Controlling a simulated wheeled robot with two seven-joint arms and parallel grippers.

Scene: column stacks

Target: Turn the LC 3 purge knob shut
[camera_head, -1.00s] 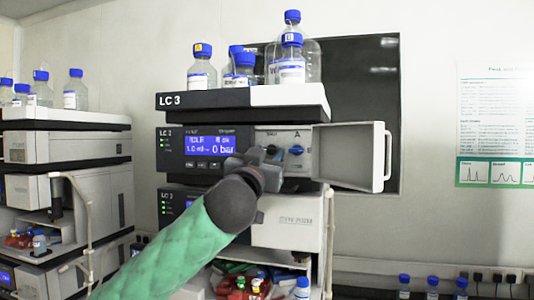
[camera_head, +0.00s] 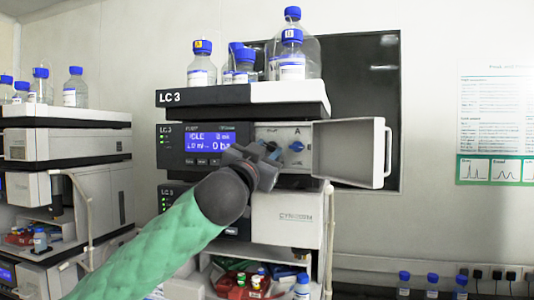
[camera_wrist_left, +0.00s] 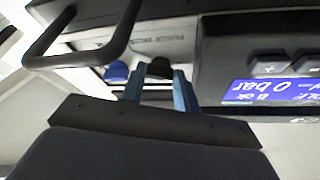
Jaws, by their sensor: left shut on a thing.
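The LC 3 pump module (camera_head: 203,145) has its small front door (camera_head: 350,152) swung open to the right, baring a pale panel. A blue knob (camera_head: 296,146) under the letter A sits on that panel. To its left is a black knob, apparently the purge knob, hidden behind my left gripper (camera_head: 266,155) in the head view. In the left wrist view the black knob (camera_wrist_left: 160,68) sits between the two blue fingertips of my left gripper (camera_wrist_left: 159,88), which is shut on it. The blue knob (camera_wrist_left: 117,72) is just beside the fingers. My right gripper is out of view.
The module display (camera_head: 209,143) reads 0 bar. Capped bottles (camera_head: 292,66) stand on the LC 3 top tray (camera_head: 289,95). Another instrument stack (camera_head: 65,148) is at the left. The door's handle (camera_head: 387,153) sticks out at the right.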

